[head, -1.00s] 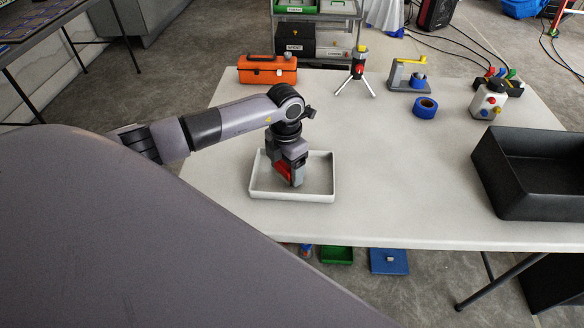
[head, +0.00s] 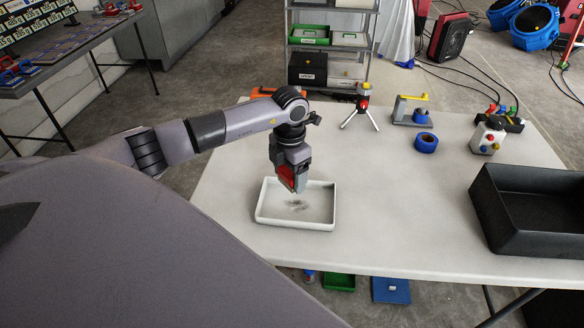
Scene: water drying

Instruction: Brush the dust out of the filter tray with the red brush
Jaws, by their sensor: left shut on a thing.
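The white filter tray (head: 295,225) is a shallow rectangular tray on the light table. A greyish-brown patch of dust (head: 297,205) lies on its floor near the middle. My left gripper (head: 294,184) points down over the tray's back part and is shut on the red brush (head: 286,176). Only a red part of the brush shows between the fingers; its bristles are hard to make out. I cannot tell whether it touches the tray. My right gripper is not in view.
A black bin (head: 505,240) stands at the table's right. A small tripod (head: 361,107), a blue tape roll (head: 425,143), a grey stand (head: 408,113) and a white box with knobs (head: 487,137) are at the back. An orange toolbox (head: 262,92) is partly behind my arm. The table between tray and bin is clear.

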